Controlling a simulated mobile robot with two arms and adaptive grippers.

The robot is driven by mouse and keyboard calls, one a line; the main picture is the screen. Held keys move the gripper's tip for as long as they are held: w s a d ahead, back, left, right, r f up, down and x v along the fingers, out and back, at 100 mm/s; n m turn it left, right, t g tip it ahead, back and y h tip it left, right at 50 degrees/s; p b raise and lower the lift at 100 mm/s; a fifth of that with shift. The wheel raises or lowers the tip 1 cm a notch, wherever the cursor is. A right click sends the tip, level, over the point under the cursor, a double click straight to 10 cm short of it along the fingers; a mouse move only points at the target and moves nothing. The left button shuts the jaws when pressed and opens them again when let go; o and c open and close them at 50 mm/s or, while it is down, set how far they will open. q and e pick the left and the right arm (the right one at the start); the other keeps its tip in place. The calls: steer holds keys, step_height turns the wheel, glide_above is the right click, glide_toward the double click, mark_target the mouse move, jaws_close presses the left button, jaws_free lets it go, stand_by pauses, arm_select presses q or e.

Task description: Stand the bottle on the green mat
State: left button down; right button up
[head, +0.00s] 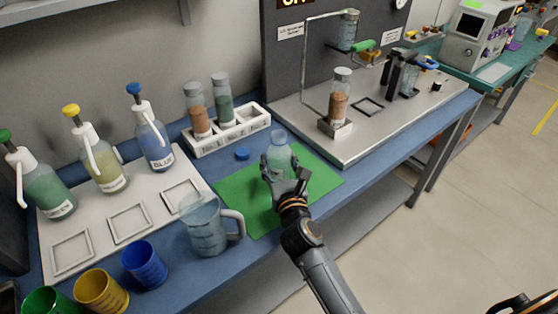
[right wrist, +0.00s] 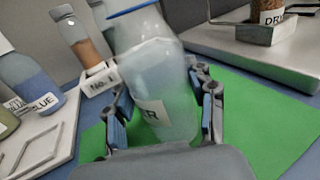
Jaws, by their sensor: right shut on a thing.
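The bottle (head: 281,158) is pale, translucent and bluish, and looks open at the top. My right gripper (head: 285,184) is shut around its lower part. In the right wrist view the bottle (right wrist: 160,85) stands between the two fingers (right wrist: 163,112), slightly tilted in the picture, with a white label partly showing. The green mat (head: 240,200) lies flat on the blue bench beneath and around the gripper. The gripper hides the bottle's base in the head view, so I cannot tell whether it touches the mat.
A clear jug (head: 207,228) stands at the mat's left edge. A blue cap (head: 242,153) lies behind the mat. A white rack (head: 213,142) holds two cylinders. Pump bottles (head: 153,140) stand on a white board at left. A metal platform (head: 350,150) is at right. The mat's right part is clear.

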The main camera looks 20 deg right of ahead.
steer(key=shift+f, duration=0.1)
steer(key=o, duration=1.6)
steer(key=shift+s+a, duration=0.1)
steer(key=shift+s, duration=0.2)
steer(key=s, duration=0.3)
steer(key=s+b, duration=0.1)
steer(key=s, duration=0.3)
steer(key=s+a, duration=0.1)
steer(key=s, duration=0.3)
steer(key=shift+s, duration=0.25)
